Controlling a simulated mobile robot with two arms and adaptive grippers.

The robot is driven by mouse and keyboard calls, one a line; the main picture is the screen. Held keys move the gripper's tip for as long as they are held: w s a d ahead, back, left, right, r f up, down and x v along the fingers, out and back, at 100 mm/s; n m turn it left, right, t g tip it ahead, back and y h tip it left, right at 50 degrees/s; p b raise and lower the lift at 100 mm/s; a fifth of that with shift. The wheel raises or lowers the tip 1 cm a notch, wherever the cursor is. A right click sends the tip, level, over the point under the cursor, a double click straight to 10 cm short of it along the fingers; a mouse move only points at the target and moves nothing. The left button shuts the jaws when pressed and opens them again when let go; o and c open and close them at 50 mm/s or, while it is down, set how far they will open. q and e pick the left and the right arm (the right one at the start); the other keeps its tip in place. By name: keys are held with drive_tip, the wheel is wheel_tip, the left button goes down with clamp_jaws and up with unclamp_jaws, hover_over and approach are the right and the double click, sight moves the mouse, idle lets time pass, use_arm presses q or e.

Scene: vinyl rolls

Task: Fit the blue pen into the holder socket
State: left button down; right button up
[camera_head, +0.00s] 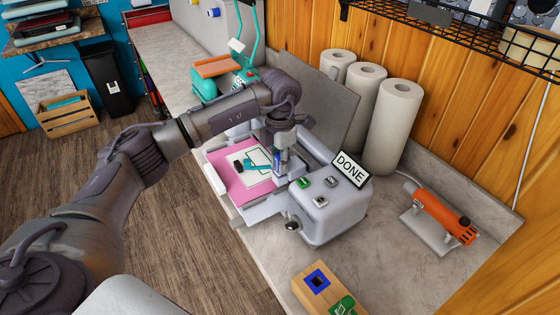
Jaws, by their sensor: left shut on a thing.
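My left gripper (283,138) reaches over the grey cutting machine (325,215) from the left and points down. It is shut on the blue pen (277,159), a small blue piece of which shows below the fingers, above the machine's pink mat (233,180). The pen's tip and its contact with the machine are too small to tell. A wooden block (304,268) at the bottom has a square blue-rimmed socket (317,280) with a dark opening. A green piece (345,306) sits beside that socket, cut off by the picture edge. My right gripper is out of view.
A DONE sign (350,168) stands on the machine. White paper rolls (394,125) stand behind it. An orange tool (443,215) rests on a plate at the right. Counter space between the machine and the orange tool is clear.

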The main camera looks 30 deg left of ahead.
use_arm(q)
drive_tip(key=shift+f, duration=0.25)
idle(0.4)
drive_tip(key=shift+s+f+b, duration=0.15)
drive_tip(key=shift+f+b, duration=0.1)
drive_tip(key=shift+b, duration=0.05)
idle(0.7)
drive_tip(key=c, duration=1.3)
unclamp_jaws()
drive_tip(key=o, duration=0.4)
drive_tip(key=shift+w, duration=0.2)
drive_tip(key=o, duration=0.4)
drive_tip(key=shift+r, duration=0.1)
drive_tip(key=shift+o, duration=0.2)
drive_tip(key=shift+s+a, duration=0.1)
drive_tip(key=shift+r, duration=0.2)
